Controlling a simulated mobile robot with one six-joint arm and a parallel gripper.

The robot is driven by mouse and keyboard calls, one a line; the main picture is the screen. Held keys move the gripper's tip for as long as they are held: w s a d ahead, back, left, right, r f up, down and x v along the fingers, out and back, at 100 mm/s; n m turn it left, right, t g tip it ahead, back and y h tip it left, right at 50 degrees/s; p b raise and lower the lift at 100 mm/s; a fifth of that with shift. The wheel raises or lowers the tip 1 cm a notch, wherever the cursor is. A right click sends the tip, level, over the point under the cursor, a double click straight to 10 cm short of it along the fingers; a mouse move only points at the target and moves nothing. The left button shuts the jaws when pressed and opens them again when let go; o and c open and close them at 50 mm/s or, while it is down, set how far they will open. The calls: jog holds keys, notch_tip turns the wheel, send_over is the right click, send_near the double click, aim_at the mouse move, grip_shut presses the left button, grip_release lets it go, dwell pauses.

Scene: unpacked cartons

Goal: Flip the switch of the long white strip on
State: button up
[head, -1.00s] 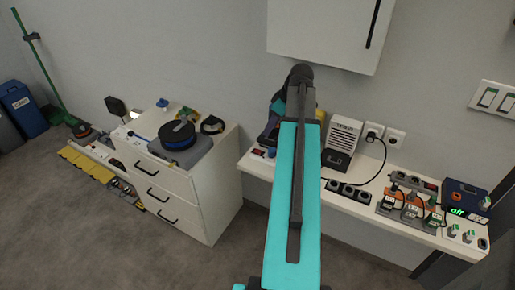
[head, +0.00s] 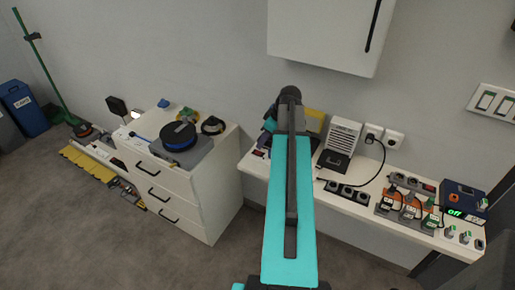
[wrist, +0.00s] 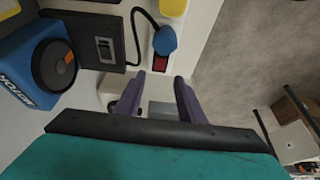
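A pale strip with a red switch (wrist: 160,63) shows in the wrist view just beyond my fingertips. A blue plug (wrist: 165,40) sits next to the switch, and a yellow piece (wrist: 173,7) is farther up. In the head view a small red spot (head: 258,154) near the left end of the white shelf looks like this switch. My gripper (wrist: 159,84) is open, with its two purple fingers apart and nothing between them. The switch lies ahead of the gap between them, apart from both as far as I can tell. In the head view my arm hides most of the gripper.
A blue box (wrist: 30,65) with a dark knob and a black box (wrist: 105,48) with a cable stand left of the switch in the wrist view. A dark socket strip (head: 347,190) lies on the white shelf (head: 345,207). A drawer cabinet (head: 185,195) stands left, with floor between.

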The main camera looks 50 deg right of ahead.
aim_at(257, 151)
jog(key=shift+p+x, duration=0.7)
jog(key=shift+x, duration=2.25)
grip_shut()
